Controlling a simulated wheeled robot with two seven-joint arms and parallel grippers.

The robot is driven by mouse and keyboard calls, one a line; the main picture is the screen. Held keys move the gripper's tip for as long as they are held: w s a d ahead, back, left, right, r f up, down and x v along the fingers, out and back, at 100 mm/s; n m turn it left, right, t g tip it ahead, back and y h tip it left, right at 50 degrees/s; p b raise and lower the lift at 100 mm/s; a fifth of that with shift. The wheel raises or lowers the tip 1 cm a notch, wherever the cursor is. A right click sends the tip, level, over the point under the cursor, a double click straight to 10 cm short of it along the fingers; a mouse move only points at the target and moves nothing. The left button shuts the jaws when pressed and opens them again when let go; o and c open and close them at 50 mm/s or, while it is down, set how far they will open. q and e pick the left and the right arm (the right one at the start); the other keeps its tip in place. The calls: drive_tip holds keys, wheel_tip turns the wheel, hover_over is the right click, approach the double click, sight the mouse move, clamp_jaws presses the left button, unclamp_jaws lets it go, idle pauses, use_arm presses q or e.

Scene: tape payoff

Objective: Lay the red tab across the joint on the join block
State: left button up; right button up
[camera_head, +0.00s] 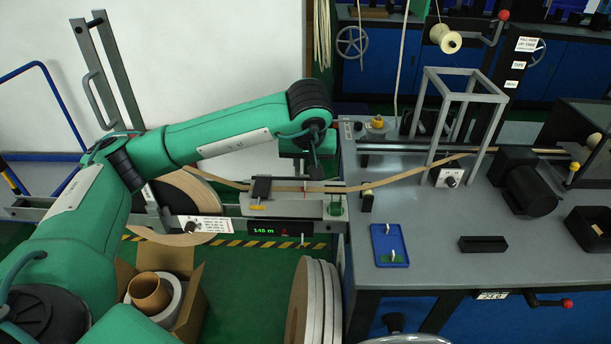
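The join block (284,208) is a pale grey block at the middle. A tan tape (400,178) runs over its top, with a black clamp (262,188) on the left part. No other red tab is clear. My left gripper (313,172) points down just above the tape at the block's right part. Its fingers are dark and small, so opening and contents cannot be made out. My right gripper is not in view.
A blue tray (378,238) with small white and green items lies on the grey bench (430,225). A grey frame (425,105) stands over the tape behind it. A black motor (528,185) and a black bar (483,243) are at right. A cardboard box (190,318) stands at lower left.

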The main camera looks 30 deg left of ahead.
use_arm(q)
drive_tip(key=v, duration=0.3)
drive_tip(key=shift+s+r, duration=0.1)
drive_tip(key=shift+r, duration=0.2)
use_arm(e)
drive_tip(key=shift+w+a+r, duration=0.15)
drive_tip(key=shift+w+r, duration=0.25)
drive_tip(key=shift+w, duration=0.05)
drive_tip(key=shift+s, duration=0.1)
